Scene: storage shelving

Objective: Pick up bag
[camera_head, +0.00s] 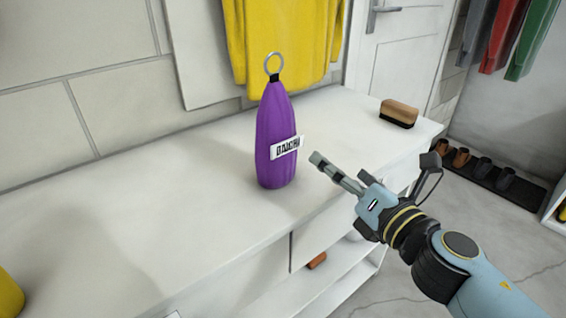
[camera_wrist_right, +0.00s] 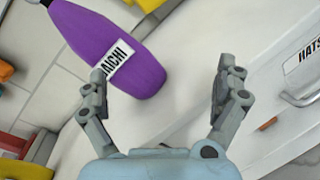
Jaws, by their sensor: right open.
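A purple bag (camera_head: 272,140) with a metal ring on top and a white name label stands upright on the white shelf top (camera_head: 150,190). My right gripper (camera_head: 322,162) is just to the right of the bag in the head view, pointing toward it, with a gap between them. In the right wrist view the same purple bag (camera_wrist_right: 110,45) lies across the upper left, beyond the left finger. My right gripper (camera_wrist_right: 163,88) is open and nothing is between its fingers. My left gripper is not in view.
A brown brush (camera_head: 399,112) lies at the shelf's far right end. A yellow cloth (camera_head: 285,40) hangs behind the bag. A yellow object (camera_head: 8,296) shows at the lower left. Shoes (camera_head: 482,168) stand on a floor mat. The shelf top left of the bag is clear.

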